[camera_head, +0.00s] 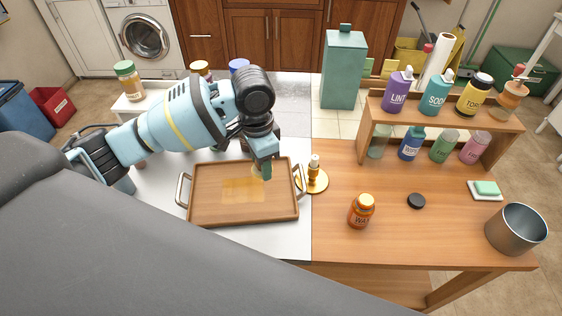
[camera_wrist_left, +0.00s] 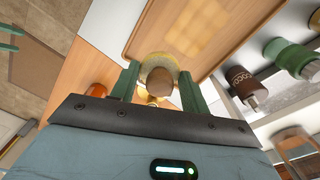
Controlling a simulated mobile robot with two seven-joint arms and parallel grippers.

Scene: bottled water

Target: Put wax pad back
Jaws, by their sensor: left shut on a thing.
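My left gripper (camera_head: 264,172) is shut on a pale yellow round pad with a brown knob, the wax pad (camera_head: 256,171). It holds the pad over the right rear part of the wooden tray (camera_head: 205,213). In the left wrist view the pad (camera_wrist_left: 161,62) sits between the two green fingers of the gripper (camera_wrist_left: 158,84). An orange jar marked WAX (camera_head: 361,212) stands on the wooden table. My right gripper is not in view.
A black disc (camera_head: 416,201) lies right of the jar. A wooden shelf (camera_head: 498,122) with several bottles stands at the back right. A metal pot (camera_head: 514,230) and a green sponge on a dish (camera_head: 486,188) are at the right. The table's front middle is clear.

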